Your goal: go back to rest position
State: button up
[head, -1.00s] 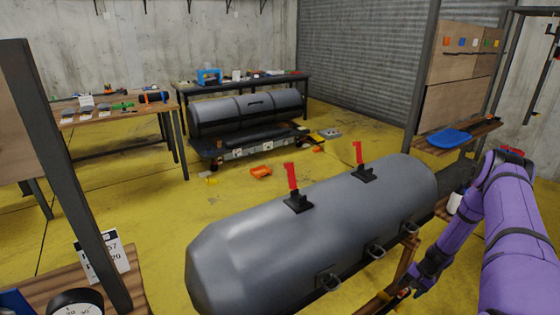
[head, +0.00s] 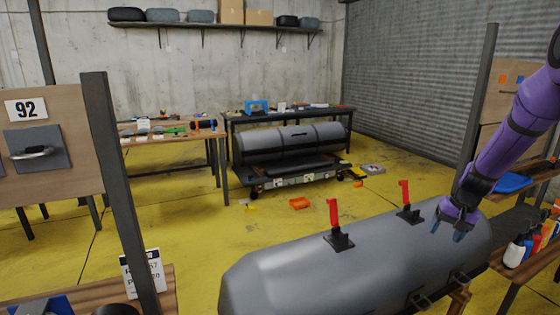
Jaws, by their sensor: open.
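Two red upright handles on black bases stand on the tube, a left one (head: 334,213) and a right one (head: 405,193). The gripper is to the right of the right handle, apart from it. I cannot tell whether the fingertips touch the tube.
A second grey tube (head: 290,142) lies on a low cart at the back. A wooden table (head: 170,142) with tools stands behind left. A board marked 92 (head: 60,165) and a dark post stand at the near left. Bottles (head: 517,250) stand on the right shelf. Yellow floor between is mostly clear.

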jog(key=s+a+r+n, duration=0.1)
jog(key=s+a+r, duration=0.3)
jog(key=r, duration=0.3)
jog(key=s+a+r+n+t+h, duration=0.1)
jog(key=s+a+r, duration=0.3)
jog(key=a+r, duration=0.15)
jog(key=s+a+r+n, duration=0.1)
jog(key=s+a+r, duration=0.25)
jog(key=r, duration=0.35)
jog(key=s+a+r+t, duration=0.1)
jog(key=s+a+r, duration=0.1)
jog(key=s, duration=0.5)
jog(key=s+a+r+n, duration=0.1)
jog(key=s+a+r, duration=0.1)
jog(key=s, duration=0.5)
jog(key=s+a+r+n+t+h, duration=0.1)
jog(key=s+a+r, duration=0.1)
jog(key=s, duration=0.5)
jog(key=shift+s+a+r+t, duration=0.25)
jog(key=shift+a+r+t, duration=0.1)
jog(key=shift+a, duration=0.5)
